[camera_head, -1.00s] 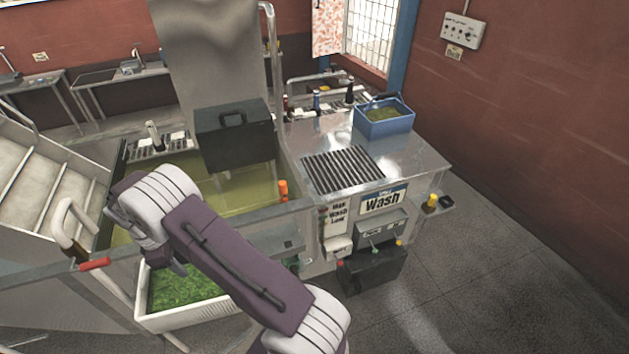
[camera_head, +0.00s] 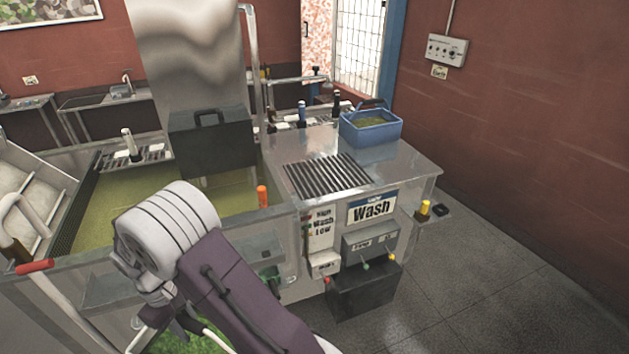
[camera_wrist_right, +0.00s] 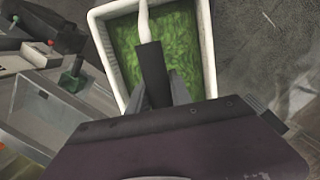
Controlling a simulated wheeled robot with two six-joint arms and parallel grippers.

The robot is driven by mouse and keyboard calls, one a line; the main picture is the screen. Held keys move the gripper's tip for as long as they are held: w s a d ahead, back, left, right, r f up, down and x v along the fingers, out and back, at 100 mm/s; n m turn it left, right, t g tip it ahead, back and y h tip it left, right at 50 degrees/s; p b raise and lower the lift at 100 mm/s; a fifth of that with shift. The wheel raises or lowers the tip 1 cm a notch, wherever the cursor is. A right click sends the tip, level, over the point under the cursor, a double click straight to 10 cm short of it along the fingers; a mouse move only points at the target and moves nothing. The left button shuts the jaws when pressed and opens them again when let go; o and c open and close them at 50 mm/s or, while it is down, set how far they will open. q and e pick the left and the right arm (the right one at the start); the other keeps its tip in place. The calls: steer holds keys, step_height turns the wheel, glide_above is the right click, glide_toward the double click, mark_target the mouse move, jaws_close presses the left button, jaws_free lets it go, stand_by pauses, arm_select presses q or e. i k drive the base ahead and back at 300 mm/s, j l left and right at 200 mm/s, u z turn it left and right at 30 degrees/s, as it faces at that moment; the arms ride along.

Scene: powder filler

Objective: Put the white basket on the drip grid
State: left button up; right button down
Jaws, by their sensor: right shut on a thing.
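The white basket (camera_wrist_right: 207,45) holds green leafy-looking contents and has a white handle with a black grip. In the right wrist view my right gripper (camera_wrist_right: 164,88) is shut on that grip, above the basket. In the head view only part of the basket's green contents (camera_head: 205,340) shows at the bottom edge, behind my right arm. I cannot tell whether its base touches the floor. The drip grid (camera_head: 328,175) is a dark slatted grating on the steel counter, empty, up and to the right of my right gripper. My left gripper is out of view.
A blue basket (camera_head: 372,130) stands on the counter behind and right of the grid. A dark lidded box (camera_head: 212,140) hangs over the yellowish vat (camera_head: 110,210) left of it. A control panel marked Wash (camera_head: 371,207) fronts the counter. Floor at right is clear.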

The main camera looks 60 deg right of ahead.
mark_target(332, 180)
steer(key=k+l, duration=0.15)
steer(key=l, duration=0.25)
steer(key=k+l+z, duration=0.15)
steer(key=l, duration=0.2)
steer(key=k+l, duration=0.15)
steer(key=l, duration=0.25)
steer(key=k+l+z, duration=0.1)
steer(key=l, duration=0.3)
steer(key=k+l+z, duration=0.1)
steer(key=l, duration=0.3)
steer(key=k+l, duration=0.15)
steer(key=l, duration=0.25)
